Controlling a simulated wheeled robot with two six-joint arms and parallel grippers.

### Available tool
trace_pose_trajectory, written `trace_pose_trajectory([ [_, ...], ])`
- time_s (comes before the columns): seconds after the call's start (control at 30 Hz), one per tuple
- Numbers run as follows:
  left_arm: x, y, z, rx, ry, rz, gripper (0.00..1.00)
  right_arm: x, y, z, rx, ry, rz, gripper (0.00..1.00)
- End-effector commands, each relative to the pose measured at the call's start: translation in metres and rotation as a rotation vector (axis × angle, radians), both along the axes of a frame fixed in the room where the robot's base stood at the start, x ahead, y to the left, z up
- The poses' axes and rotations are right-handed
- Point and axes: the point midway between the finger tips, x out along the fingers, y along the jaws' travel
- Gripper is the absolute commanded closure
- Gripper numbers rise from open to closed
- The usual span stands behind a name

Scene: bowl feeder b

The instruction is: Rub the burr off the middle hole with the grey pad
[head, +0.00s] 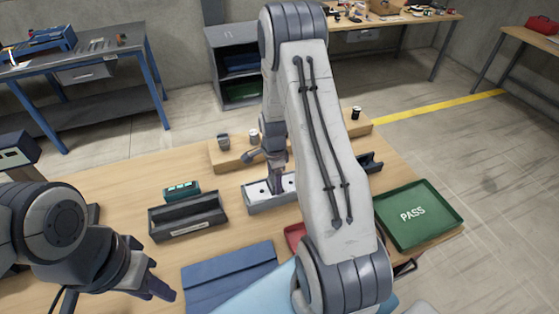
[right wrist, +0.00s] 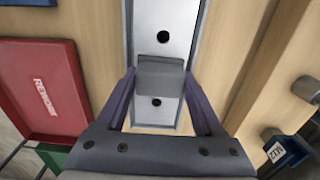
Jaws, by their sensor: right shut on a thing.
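A pale metal plate with dark holes lies in a long grey holder (head: 258,206) on the wooden table; the plate (right wrist: 165,14) also shows in the right wrist view. My right gripper (head: 276,172) is over the plate. In the right wrist view its two purple fingers are shut on the grey pad (right wrist: 160,75), held over the plate between two visible holes. The pad hides the plate beneath it; I cannot tell whether it touches, and no burr can be made out. My left gripper (head: 152,277) is open and empty at the front left, away from the plate.
A green PASS tray (head: 448,222) stands at the right. A red REWORK tray (right wrist: 36,88) is beside the holder, mostly behind my right arm in the head view. A wooden rail (head: 228,158) with small cylinders runs behind. A dark bin (head: 189,227) and blue mat (head: 232,278) are left.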

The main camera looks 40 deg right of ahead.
Motion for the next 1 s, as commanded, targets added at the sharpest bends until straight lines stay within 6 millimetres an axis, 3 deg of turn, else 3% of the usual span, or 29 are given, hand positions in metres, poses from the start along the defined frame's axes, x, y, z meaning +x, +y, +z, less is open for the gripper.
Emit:
trace_pose_trajectory([
  [0.23, 0.000, 0.000, 0.000, 0.000, 0.000, 0.000, 0.66, 0.002, -0.012, 0.000, 0.001, 0.002, 0.011, 0.95],
  [0.3, 0.000, 0.000, 0.009, 0.000, 0.000, -0.001, 0.66, 0.002, -0.011, 0.006, 0.001, 0.003, 0.011, 0.95],
  [0.37, 0.000, 0.000, 0.013, 0.000, 0.000, -0.002, 0.66, 0.003, -0.012, 0.024, -0.002, -0.004, 0.011, 0.95],
  [1.0, 0.000, 0.000, 0.053, 0.000, -0.001, -0.008, 0.66, 0.001, -0.014, 0.073, 0.000, 0.000, 0.007, 0.95],
])
